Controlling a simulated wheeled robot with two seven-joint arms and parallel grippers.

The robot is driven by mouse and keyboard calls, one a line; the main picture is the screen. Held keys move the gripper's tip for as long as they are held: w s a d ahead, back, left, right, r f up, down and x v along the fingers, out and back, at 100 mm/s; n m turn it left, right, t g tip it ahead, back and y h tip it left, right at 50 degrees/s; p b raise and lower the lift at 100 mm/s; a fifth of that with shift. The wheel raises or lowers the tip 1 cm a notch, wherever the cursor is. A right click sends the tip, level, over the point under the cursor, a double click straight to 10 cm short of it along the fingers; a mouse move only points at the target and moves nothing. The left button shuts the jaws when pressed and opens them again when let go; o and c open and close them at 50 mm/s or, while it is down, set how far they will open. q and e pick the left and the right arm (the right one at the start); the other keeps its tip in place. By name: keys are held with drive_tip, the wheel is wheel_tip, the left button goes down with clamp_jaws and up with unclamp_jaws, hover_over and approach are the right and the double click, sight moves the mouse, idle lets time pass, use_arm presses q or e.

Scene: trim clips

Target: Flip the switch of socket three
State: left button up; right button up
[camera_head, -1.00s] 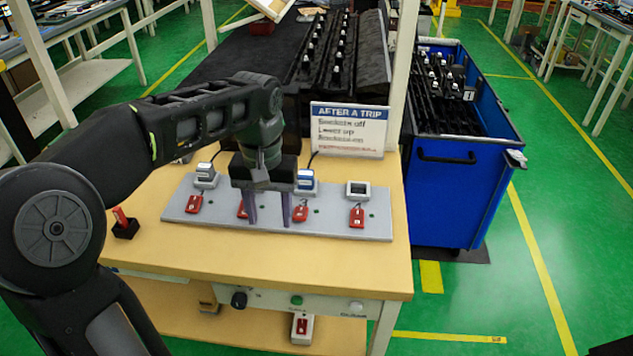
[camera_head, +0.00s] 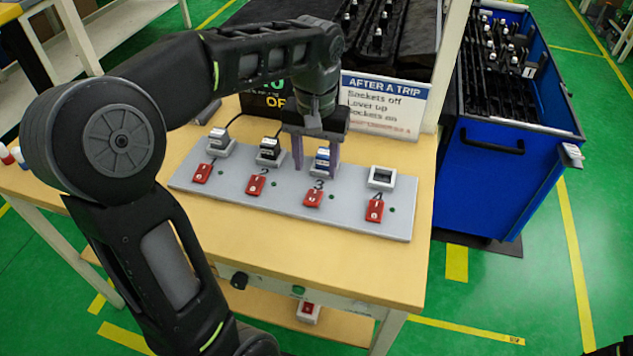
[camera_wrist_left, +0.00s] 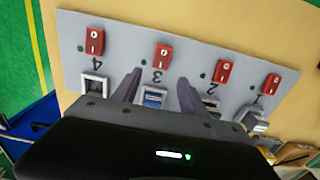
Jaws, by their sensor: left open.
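The grey socket panel (camera_head: 230,192) lies on the wooden bench, with sockets numbered 1 to 4 and a red switch in front of each. The red switch of socket three (camera_head: 313,198) also shows in the wrist view (camera_wrist_left: 160,57). Behind it is a blue-and-white plug (camera_head: 321,159) in socket three, also in the wrist view (camera_wrist_left: 153,99). My left gripper (camera_head: 316,167) points down with its fingers open, one on each side of this plug; I cannot tell whether they touch it. In the wrist view the fingertips (camera_wrist_left: 159,77) lie behind the switch.
Other red switches (camera_head: 256,184) sit beside it. Socket 4 (camera_head: 381,178) is empty; sockets 1 and 2 hold plugs (camera_head: 270,148). A sign (camera_head: 384,103) stands behind the panel. A blue cart (camera_head: 485,180) is at the right. The bench front (camera_head: 270,250) is clear.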

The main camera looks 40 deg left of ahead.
sight(316, 191)
use_arm(q)
wheel_tip(316, 191, down, 7)
drive_tip(key=shift+r, duration=0.1)
drive_tip(key=shift+c, duration=0.4)
clamp_jaws()
idle(0.4)
